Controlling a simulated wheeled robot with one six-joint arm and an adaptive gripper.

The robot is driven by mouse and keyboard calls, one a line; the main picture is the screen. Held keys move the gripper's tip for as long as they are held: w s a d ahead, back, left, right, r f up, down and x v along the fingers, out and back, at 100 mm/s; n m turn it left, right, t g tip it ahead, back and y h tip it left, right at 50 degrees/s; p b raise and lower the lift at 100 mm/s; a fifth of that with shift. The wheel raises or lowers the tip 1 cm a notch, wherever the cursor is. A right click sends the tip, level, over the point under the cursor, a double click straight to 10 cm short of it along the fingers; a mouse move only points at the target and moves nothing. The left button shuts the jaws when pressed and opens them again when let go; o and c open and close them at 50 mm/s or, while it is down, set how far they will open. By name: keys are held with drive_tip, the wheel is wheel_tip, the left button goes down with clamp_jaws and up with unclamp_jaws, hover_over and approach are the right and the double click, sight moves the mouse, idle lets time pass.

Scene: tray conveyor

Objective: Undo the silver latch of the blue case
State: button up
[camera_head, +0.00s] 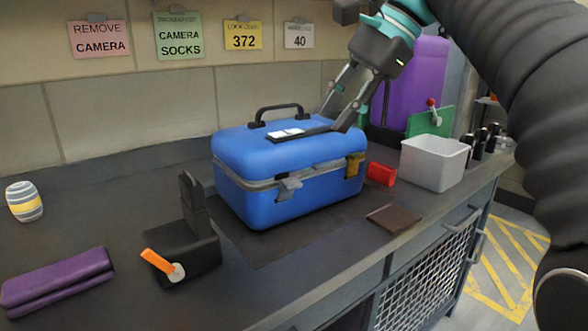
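The blue case (262,155) stands closed on the bench in the middle of the view, with a black handle on its lid. The silver latch (289,187) is on its front face, across the lid seam, towards the left. I cannot tell from here whether it is fastened. A yellow-gold latch (354,165) sits near the case's right end. I cannot tell whether a fingertip touches the lid.
A black holder with an orange lever (160,262) stands in front left of the case. A red block (381,174), a brown flat piece (394,218) and a grey bin (434,162) are on the right. A purple case (57,282) and striped jar (24,201) lie left.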

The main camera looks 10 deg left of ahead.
sight(287, 184)
drive_tip(key=b+x, duration=0.1)
drive_tip(key=x, duration=1.2)
drive_tip(key=shift+s+d+b, duration=0.1)
drive_tip(key=shift+b, duration=0.3)
